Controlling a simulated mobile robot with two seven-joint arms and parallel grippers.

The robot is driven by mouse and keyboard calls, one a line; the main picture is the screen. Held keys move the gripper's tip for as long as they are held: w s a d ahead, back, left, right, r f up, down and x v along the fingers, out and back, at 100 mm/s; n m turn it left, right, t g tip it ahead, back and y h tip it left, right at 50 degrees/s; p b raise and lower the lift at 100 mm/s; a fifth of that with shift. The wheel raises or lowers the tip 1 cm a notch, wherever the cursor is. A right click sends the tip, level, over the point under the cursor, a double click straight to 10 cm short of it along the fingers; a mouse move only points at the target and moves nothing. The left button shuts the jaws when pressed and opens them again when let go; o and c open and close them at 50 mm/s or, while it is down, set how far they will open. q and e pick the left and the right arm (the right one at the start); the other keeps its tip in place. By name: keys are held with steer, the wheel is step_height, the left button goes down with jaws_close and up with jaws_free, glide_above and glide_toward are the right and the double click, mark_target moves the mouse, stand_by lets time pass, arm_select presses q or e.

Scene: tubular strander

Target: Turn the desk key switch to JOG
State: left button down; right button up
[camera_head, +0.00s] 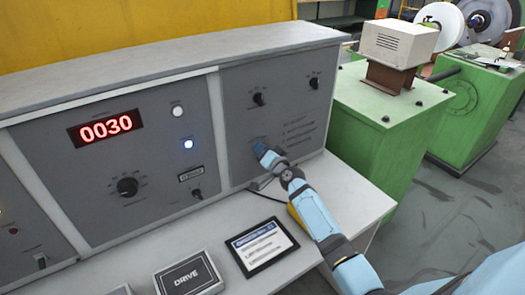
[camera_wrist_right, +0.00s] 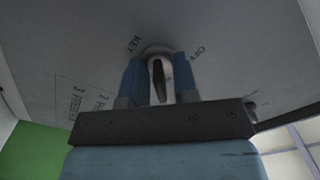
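My right gripper (camera_head: 265,153) reaches in from the lower right of the head view to the lower left of the right-hand grey desk panel (camera_head: 292,72). There it hides the key switch. In the right wrist view, the silver key switch (camera_wrist_right: 159,75) stands between the two blue fingers of that gripper (camera_wrist_right: 160,82). The fingers lie close against both its sides, with a dark slot-like mark in its middle. The lettering "KEY" shows to its upper left and "OFF" to its upper right. I cannot read a JOG mark. My left gripper is not in view.
The middle panel has a red "0030" display (camera_head: 106,129), a lit blue lamp (camera_head: 188,144) and a black knob (camera_head: 127,187). A tablet (camera_head: 261,246) and a DRIVE box (camera_head: 187,275) lie on the desk shelf. A green machine housing (camera_head: 385,130) stands at right.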

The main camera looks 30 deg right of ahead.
steer(key=shift+n, duration=0.3)
steer(key=n, duration=0.3)
steer(key=shift+n, duration=0.3)
steer(key=shift+n+p, duration=0.35)
steer(key=shift+n, duration=1.85)
steer(key=o, duration=0.6)
steer(key=shift+s, duration=0.1)
